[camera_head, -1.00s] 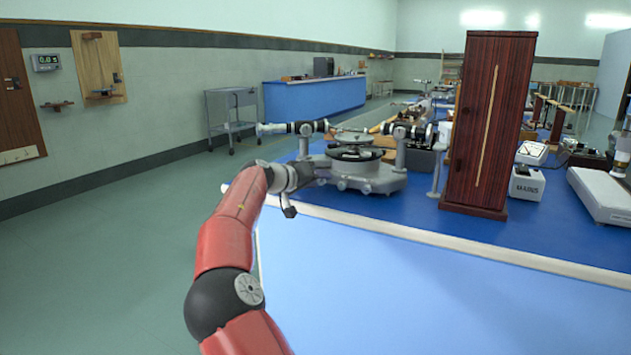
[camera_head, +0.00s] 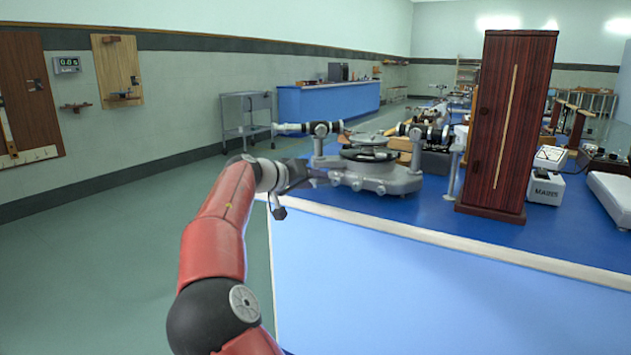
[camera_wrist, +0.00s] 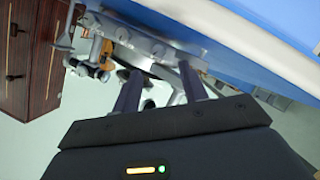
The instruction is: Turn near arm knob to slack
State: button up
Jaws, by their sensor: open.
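The grey spectrometer (camera_head: 378,180) stands on the blue bench near its front left corner, with a round dark table in its middle and a telescope tube (camera_head: 300,128) reaching left. The near arm knob cannot be told apart from the other small parts in either view.
A tall dark wood cabinet (camera_head: 510,125) stands on the bench right of the spectrometer; it also shows in the wrist view (camera_wrist: 30,50). A white meter box (camera_head: 546,186) is beside it. The front of the bench top (camera_head: 420,213) is clear. A grey trolley (camera_head: 246,118) stands behind on open floor.

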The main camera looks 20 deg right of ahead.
aim_at(334, 181)
jog(key=shift+s+d+f+m+y+b, duration=0.15)
jog(key=shift+d+f+m+y+b, duration=0.15)
jog(key=shift+d+f, duration=0.2)
jog(key=shift+s+d+f+m+y+b, duration=0.15)
jog(key=shift+d+f+m+y+b, duration=0.05)
jog(key=shift+d+f+m+b, duration=0.25)
jog(key=shift+s+d+r+m, duration=0.1)
jog(key=shift+s+m, duration=0.1)
jog(key=shift+m, duration=0.15)
jog(key=shift+s+r+m+t+y+b, duration=0.15)
jog(key=shift+r+m+t+y+b, duration=0.15)
jog(key=shift+m+t+b, duration=0.15)
jog(key=shift+m+t, duration=0.45)
jog(key=shift+t, duration=0.1)
jog(key=x, duration=0.3)
jog(key=r+p+x, duration=0.1)
jog(key=x, duration=0.1)
jog(key=shift+w+d, duration=0.2)
jog(key=shift+w, duration=0.25)
jog(key=shift+c, duration=0.4)
grip_shut()
